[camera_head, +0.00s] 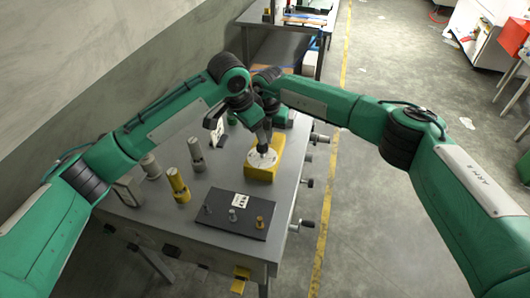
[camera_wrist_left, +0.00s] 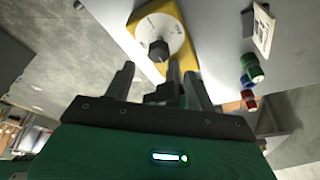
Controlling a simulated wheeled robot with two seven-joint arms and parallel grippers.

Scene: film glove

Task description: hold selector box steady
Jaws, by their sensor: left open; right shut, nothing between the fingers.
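The selector box (camera_head: 250,174) is yellow with a round white dial and a dark knob, and it sits on the grey table. In the left wrist view the box (camera_wrist_left: 135,24) lies just ahead of the fingers. My left gripper (camera_wrist_left: 157,72) is open, with its fingertips apart from the box and the knob close ahead between their lines. In the head view my two wrists crowd together above the far side of the box. My right gripper (camera_head: 268,125) appears shut and empty there, just over the dial. The overlapping wrists hide the exact fingertips and any contact.
A dark plate (camera_head: 228,220) with small posts and a card lies at the near side. A yellow cylinder (camera_head: 178,185) and grey cylinders (camera_head: 196,155) stand to the left. A white card (camera_wrist_left: 263,28) and coloured cylinders (camera_wrist_left: 251,68) are beside the box. Handles jut from the table's right edge.

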